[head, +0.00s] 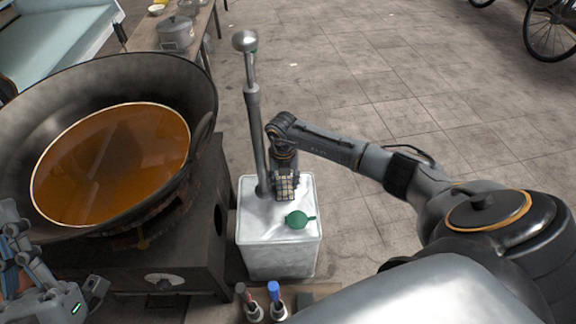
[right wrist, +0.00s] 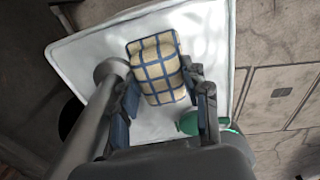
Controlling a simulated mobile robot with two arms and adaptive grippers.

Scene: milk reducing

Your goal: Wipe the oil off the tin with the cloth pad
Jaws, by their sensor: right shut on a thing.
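The tin (head: 279,258) is a square silver-white can standing on the floor beside the stove. A metal hand pump (head: 254,120) rises from its top, and a green cap (head: 297,221) sits near the front of the top. My right gripper (right wrist: 165,98) is shut on the checked cream-and-blue cloth pad (right wrist: 157,66), over the tin's top; the pad (head: 286,188) also shows in the head view, just right of the pump. I cannot tell whether it touches the metal. Faint grey streaks show on the top; no clear oil patch stands out. My left gripper (head: 42,290) is partly cut off at lower left.
A large wok (head: 205,95) of brown liquid sits on a dark stove (head: 208,235) left of the tin. A table with a pot (head: 175,33) is behind.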

